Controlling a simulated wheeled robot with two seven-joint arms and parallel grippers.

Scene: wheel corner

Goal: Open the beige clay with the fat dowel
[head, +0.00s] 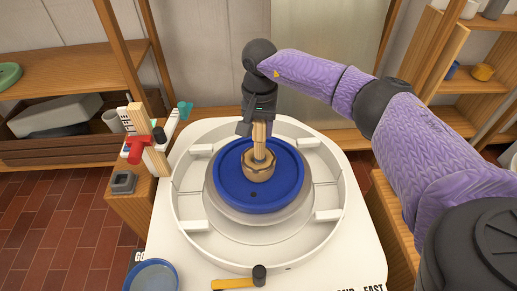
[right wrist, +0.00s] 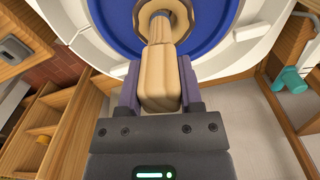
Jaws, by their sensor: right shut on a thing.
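The beige clay (head: 258,174) sits at the middle of the blue bat (head: 226,193) on the potter's wheel. It has a ring-like wall around a hollow. My right gripper (head: 259,122) is shut on the wooden dowel (head: 260,140), which points down with its lower end in the clay's hollow. In the right wrist view the dowel (right wrist: 156,80) lies between both fingers, and its far end meets the clay (right wrist: 181,13). The dowel's tip is hidden inside the clay. My left gripper is not in view.
A white splash pan (head: 180,209) rings the wheel. A mallet-like tool (head: 240,279) and a blue bowl (head: 153,276) lie at the front. Shelves stand on both sides.

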